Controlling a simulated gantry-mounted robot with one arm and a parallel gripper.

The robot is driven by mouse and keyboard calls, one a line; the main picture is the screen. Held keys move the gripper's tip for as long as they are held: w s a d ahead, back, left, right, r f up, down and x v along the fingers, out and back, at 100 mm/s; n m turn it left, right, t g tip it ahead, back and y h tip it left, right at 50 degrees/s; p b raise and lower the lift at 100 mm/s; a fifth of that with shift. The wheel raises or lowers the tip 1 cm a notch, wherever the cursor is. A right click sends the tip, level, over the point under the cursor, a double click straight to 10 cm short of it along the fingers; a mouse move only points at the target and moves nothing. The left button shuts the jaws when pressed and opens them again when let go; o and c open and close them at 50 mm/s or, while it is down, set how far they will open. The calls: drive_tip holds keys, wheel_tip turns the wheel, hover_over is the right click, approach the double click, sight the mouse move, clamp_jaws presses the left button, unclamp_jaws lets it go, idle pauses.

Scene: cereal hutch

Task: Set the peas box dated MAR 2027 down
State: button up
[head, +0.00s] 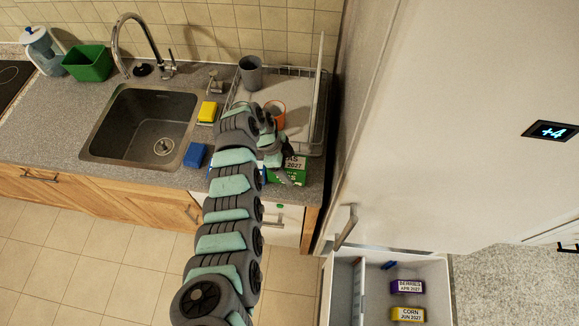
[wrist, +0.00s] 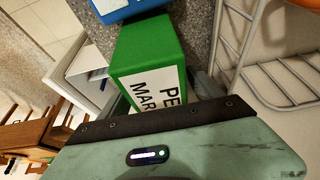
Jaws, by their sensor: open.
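The peas box is green with a white label. In the head view the peas box (head: 292,180) is on the grey counter near its front right edge, partly hidden by my arm; the visible label ends in "AS" and "2027". In the wrist view the peas box (wrist: 147,48) lies just ahead of my palm, its label reading "PE" and "MAR". My gripper (head: 281,170) is open at the box. The fingertips are mostly hidden, so I cannot tell whether they touch it.
A blue item (wrist: 118,8) lies beside the box. The dish rack (head: 315,135) stands behind it. An open drawer (head: 434,290) at lower right holds a purple berries box (head: 407,287) and a yellow corn box (head: 407,314). The tall white appliance (head: 430,130) bounds the counter's right.

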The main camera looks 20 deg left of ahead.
drive_tip(key=v, duration=1.2)
drive_tip(key=shift+r, duration=0.2)
